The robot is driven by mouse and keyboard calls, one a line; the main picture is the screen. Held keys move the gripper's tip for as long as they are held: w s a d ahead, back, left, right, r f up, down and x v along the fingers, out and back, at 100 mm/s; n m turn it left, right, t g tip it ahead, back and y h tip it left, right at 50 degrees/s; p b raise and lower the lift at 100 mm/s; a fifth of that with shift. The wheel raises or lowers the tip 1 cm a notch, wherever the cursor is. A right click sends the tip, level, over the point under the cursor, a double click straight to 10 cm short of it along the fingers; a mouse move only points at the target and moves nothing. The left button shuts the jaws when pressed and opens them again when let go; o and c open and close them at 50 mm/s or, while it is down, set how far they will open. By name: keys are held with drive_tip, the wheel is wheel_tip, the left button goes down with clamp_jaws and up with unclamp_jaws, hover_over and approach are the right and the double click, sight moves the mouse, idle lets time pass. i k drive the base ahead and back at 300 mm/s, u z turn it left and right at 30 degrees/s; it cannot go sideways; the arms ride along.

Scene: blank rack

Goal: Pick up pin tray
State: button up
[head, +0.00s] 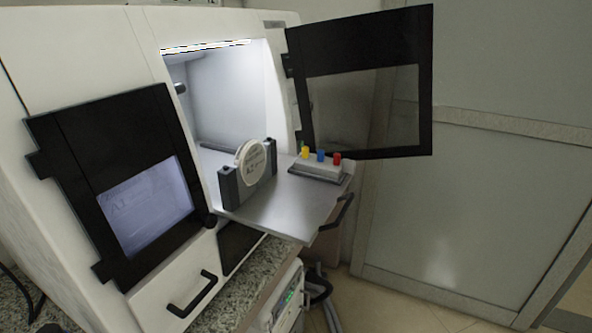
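The pin tray (318,169) appears to be the small light-grey block with a yellow, a blue and a red peg standing in its top. It sits upright on a dark base at the right rear part of the pull-out metal shelf (291,214). My gripper is not in view, so its state and its distance to the tray do not show. Nothing covers the tray from this side.
A grey holder (229,188) with a round white disc (251,161) stands left of the tray on the shelf. The shelf's front right is clear.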

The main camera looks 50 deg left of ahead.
sight(326, 169)
drive_tip(key=u, duration=1.5)
